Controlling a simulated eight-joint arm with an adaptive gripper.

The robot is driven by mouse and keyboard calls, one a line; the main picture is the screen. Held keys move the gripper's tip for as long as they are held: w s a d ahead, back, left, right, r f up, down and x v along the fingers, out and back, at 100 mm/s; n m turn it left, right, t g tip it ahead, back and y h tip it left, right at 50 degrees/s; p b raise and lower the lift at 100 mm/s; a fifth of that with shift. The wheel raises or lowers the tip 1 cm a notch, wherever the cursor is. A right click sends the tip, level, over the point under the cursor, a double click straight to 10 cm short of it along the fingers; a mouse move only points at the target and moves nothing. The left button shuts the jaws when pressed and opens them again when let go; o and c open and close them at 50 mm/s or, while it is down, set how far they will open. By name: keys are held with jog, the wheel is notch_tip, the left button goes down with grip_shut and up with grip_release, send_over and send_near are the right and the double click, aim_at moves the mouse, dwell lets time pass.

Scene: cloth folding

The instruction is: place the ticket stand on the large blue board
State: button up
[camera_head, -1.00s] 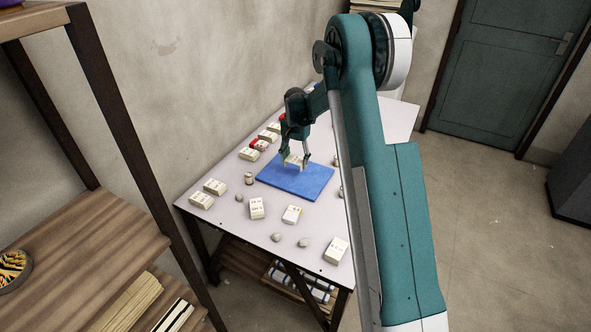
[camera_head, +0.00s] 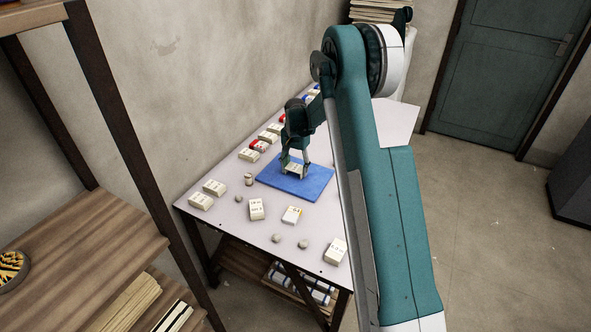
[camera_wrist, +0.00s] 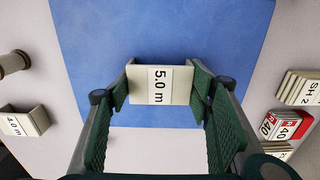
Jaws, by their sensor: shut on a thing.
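A cream block (camera_wrist: 152,85) with a white label reading "5.0 m", which I take for the ticket stand, is between the green finger pads in the wrist view. My gripper (camera_head: 295,164) is shut on its two ends. The block shows at the gripper's tips in the head view (camera_head: 293,171). The large blue board (camera_head: 312,188) lies flat on the table below it, and fills the middle of the wrist view (camera_wrist: 215,30). The block is over the board and very low; I cannot tell whether it touches.
Cream labelled blocks (camera_head: 256,209) and small grey stones (camera_head: 304,244) lie around the board on the pale table (camera_head: 228,219). A small spool-like piece (camera_head: 249,180) and a red-marked block (camera_head: 258,145) are near its left side. A wooden shelf (camera_head: 90,245) stands at left.

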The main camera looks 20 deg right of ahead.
aim_at(296, 168)
jog(key=shift+f, duration=0.1)
jog(key=o, duration=0.4)
jog(key=shift+c, duration=0.2)
jog(key=o, duration=0.4)
jog(key=shift+o, duration=0.2)
notch_tip(296, 168, up, 12)
jog(key=p, duration=0.2)
dwell(0.5)
jog(key=shift+r, duration=0.2)
